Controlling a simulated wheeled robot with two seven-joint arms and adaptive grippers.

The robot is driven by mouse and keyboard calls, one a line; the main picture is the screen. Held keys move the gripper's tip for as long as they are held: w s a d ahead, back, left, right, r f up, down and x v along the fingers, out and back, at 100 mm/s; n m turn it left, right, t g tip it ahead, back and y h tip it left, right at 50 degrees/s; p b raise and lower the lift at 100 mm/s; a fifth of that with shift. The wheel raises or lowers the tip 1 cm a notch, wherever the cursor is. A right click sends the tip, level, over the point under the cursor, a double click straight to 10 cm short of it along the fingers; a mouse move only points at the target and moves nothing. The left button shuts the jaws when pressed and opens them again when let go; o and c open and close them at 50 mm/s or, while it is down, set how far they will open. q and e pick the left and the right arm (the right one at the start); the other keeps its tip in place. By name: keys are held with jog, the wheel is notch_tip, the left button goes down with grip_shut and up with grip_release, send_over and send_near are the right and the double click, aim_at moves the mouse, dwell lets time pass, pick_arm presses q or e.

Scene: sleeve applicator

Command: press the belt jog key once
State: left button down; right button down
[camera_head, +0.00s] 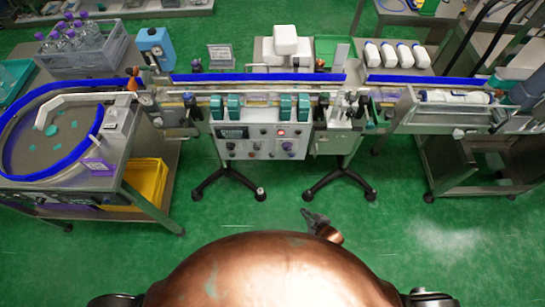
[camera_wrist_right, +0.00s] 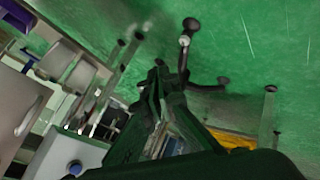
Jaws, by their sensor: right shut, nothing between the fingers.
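The control panel (camera_head: 260,142), a pale box under the conveyor, carries a dark display (camera_head: 232,133), a lit red button (camera_head: 281,132) and several small knobs and keys. Its labels are too small to read, so I cannot tell which one is the belt jog key. My right gripper (camera_head: 315,217) is low in front of the panel, over the green floor between the stand and my body, apart from everything. In the right wrist view its dark fingers (camera_wrist_right: 157,78) are together and empty. My left gripper is not in view.
The conveyor (camera_head: 350,88) with blue rails runs across the back. A turntable (camera_head: 45,130) with a blue rim and a yellow crate (camera_head: 147,184) stand left. Black stand feet (camera_head: 340,182) spread below the panel. The green floor at the right front is clear.

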aim_at(272, 156)
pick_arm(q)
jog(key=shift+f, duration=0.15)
pick_arm(e)
jog(key=w+a+r+n+t+y, duration=0.1)
jog(key=w+a+r+n+y, duration=0.1)
jog(key=a+r, duration=0.5)
jog(key=w+a+r+n+y, duration=0.2)
jog(key=w+a+r+n, duration=0.3)
jog(key=a+r, duration=0.3)
notch_tip(272, 156, up, 3)
jog(key=shift+w+r+n+t, duration=0.1)
jog(key=shift+w+n+t, duration=0.2)
jog(key=shift+w+t, duration=0.1)
